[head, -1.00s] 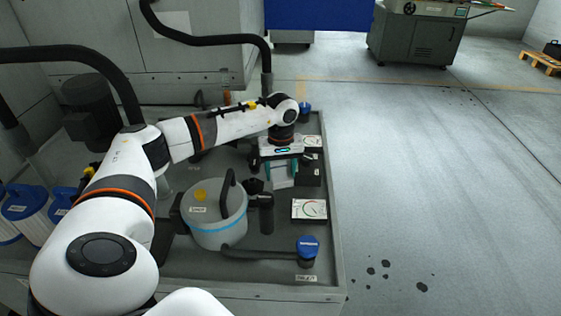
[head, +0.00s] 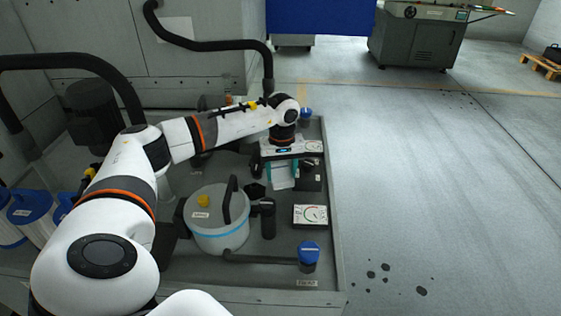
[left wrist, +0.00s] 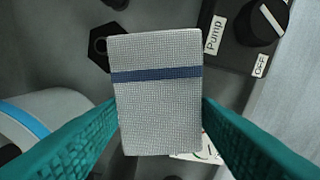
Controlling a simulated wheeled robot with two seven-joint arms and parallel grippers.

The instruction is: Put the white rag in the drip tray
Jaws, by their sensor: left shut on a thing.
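The white rag (left wrist: 158,105) is a pale woven block with a blue stripe, between the teal fingers of my left gripper (left wrist: 160,128) in the left wrist view. In the head view my left gripper (head: 282,170) points down, shut on the rag (head: 283,179), over the right part of a grey rimmed platform (head: 331,200). I cannot tell the height of the rag above what lies under it. No separate drip tray stands out; I cannot tell whether this platform is it. My right gripper is not in view.
A black pump switch box (left wrist: 240,35) is close beside the rag. Black hoses (head: 110,66) arch at the back left. The floor at right is open.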

